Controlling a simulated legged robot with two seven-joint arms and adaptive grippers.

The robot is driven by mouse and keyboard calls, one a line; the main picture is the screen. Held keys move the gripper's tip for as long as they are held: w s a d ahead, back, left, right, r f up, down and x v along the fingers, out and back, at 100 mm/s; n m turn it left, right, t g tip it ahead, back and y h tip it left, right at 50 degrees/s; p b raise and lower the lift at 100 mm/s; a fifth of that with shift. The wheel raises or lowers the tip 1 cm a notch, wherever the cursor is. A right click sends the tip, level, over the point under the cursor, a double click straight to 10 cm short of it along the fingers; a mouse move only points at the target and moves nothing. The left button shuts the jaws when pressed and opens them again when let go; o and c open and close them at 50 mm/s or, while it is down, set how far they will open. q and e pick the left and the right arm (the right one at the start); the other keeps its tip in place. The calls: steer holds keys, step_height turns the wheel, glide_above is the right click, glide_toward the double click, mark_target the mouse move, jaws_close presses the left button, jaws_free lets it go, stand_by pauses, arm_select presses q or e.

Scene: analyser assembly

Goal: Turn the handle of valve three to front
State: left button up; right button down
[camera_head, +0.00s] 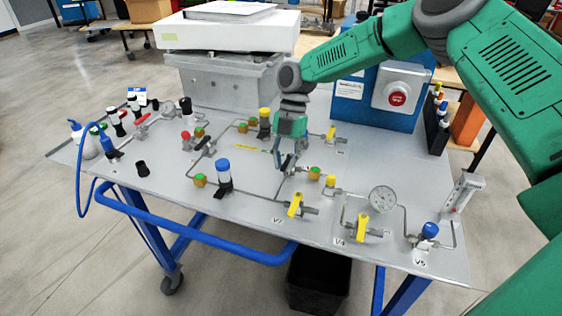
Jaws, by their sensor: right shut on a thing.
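My right gripper (287,164) points down over the middle of the grey panel table (150,181). It is shut on a small part at the pipework, most likely a valve handle, which its fingers largely hide. I cannot read a number for that spot. In front of it a valve with a yellow handle (295,204) stands beside a label whose digit is blurred. Further right are a yellow-handled valve (362,227) labelled V4 and a blue-knobbed valve (430,230) labelled V5. My left gripper is out of view.
A round gauge (382,198) stands between V4 and V5. A blue-topped black cylinder (223,174) stands left of the gripper. A blue box with a red button (398,98) and a grey metal box (222,80) stand behind. A black bin (318,275) is below.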

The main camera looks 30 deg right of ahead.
mark_target(291, 155)
steer(key=shift+d, duration=0.25)
stand_by(0.3)
steer(key=c, duration=1.5)
jaws_free()
steer(key=shift+c, duration=0.2)
steer(key=shift+d, duration=0.1)
steer(key=shift+w+r, duration=0.1)
steer(key=shift+r, duration=0.1)
steer(key=v, duration=1.1)
steer(key=shift+w, duration=0.25)
steer(key=shift+d+r, duration=0.1)
steer(key=shift+r, duration=0.05)
